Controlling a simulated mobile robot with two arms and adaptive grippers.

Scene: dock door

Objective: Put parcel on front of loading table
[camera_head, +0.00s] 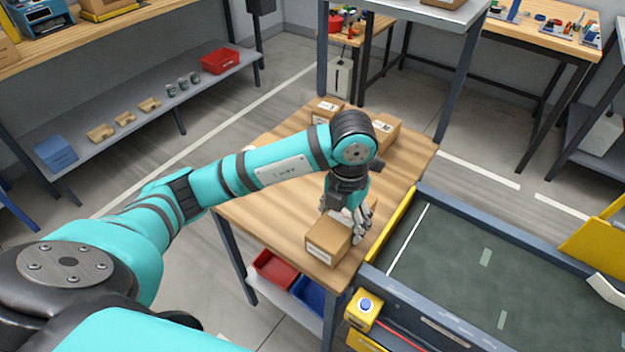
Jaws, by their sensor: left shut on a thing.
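A brown cardboard parcel (328,244) with a white label is at the front of the wooden loading table (258,213), close to the front edge. My left gripper (350,222) comes down from above and is shut on this parcel, its fingers on either side of it. The parcel looks to be at or just above the table top; I cannot tell if it touches. Two more boxes, one at the back left (326,108) and one at the back right (385,132), stand behind my arm, which partly hides them. My right gripper is not in view.
A conveyor (470,260) with a yellow edge runs along the table's right side, with a yellow button box (364,308) at its near corner. Red (275,268) and blue bins sit on the shelf below the table. A grey shelf (130,135) stands at the left.

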